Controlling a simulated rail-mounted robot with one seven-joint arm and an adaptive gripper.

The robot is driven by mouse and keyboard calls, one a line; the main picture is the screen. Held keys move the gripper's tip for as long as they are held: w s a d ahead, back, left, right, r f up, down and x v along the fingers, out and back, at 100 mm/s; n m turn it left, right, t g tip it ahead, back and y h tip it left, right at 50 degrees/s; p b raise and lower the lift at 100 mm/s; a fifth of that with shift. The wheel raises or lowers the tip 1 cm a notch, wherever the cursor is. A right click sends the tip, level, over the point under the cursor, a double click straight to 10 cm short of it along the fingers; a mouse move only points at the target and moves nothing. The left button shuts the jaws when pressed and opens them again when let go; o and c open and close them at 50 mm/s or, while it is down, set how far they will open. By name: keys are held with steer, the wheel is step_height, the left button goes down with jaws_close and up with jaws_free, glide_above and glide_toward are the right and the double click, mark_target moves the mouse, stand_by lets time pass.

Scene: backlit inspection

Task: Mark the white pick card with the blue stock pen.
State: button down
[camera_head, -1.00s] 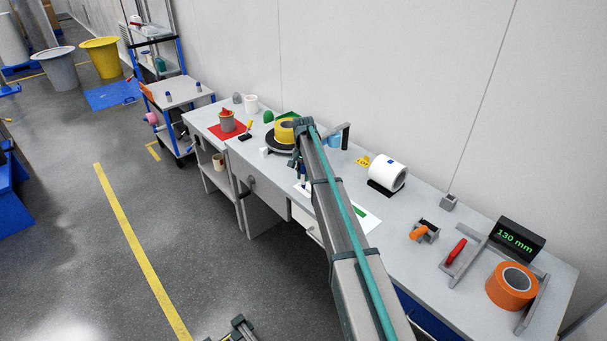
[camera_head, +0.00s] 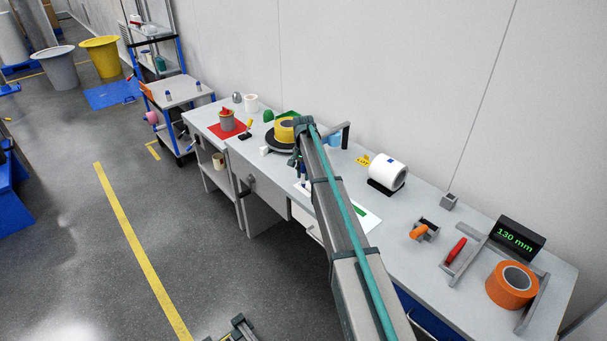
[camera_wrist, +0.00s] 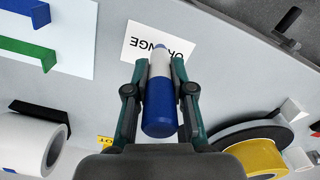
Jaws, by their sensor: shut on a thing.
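My gripper (camera_wrist: 158,88) is shut on the blue stock pen (camera_wrist: 159,108), which has a blue body and a white band. The pen's far end points to the white pick card (camera_wrist: 137,38), which lies on the bench with "ORANGE" printed on it, upside down in the wrist view. The pen hides part of the lettering. I cannot tell whether the tip touches the card. In the head view my gripper (camera_head: 302,172) is low over the bench, mostly hidden by my arm, and the card cannot be made out clearly.
A white roll (camera_wrist: 22,140) lies left of my gripper in the wrist view, near a white sheet (camera_wrist: 75,40) with blue and green bars. A yellow roll (camera_wrist: 262,158) on a black disc is at right. An orange roll (camera_head: 512,285) stands at the bench's near end.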

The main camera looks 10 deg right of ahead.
steer(key=shift+f, duration=0.5)
stand_by(0.8)
stand_by(0.4)
steer(key=shift+r+p, duration=1.05)
steer(key=shift+r, duration=2.45)
